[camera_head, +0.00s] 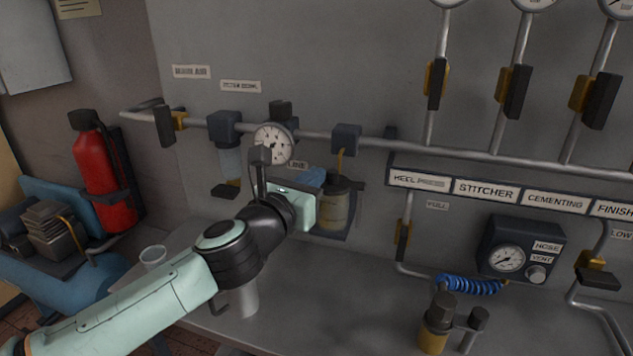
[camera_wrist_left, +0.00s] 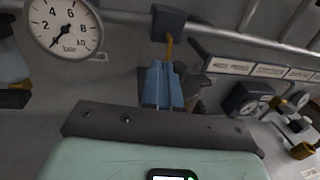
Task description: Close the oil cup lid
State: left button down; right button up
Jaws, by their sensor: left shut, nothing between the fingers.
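The oil cup (camera_head: 333,208) is a jar of yellowish liquid with a dark top, mounted on the wall under the pipe in the head view. My left gripper (camera_head: 312,178) is in front of the cup's upper left and hides part of it. Its blue fingers are together and hold nothing. In the left wrist view the shut fingers (camera_wrist_left: 163,86) point at the cup's dark top (camera_wrist_left: 194,84), which shows partly behind them. I cannot tell whether the fingers touch the lid, or how far the lid is open.
A pipe (camera_head: 310,134) runs along the wall above the cup, with a round gauge (camera_head: 272,143) to its left. A filter bowl (camera_head: 229,160) hangs further left. A regulator box (camera_head: 520,248) is at the right. The grey bench (camera_head: 330,290) below has free room.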

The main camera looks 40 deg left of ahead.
pick_arm(q)
jog(key=shift+w+a, duration=0.3)
jog(key=shift+w, duration=0.1)
jog(key=shift+a, duration=0.1)
dwell(0.5)
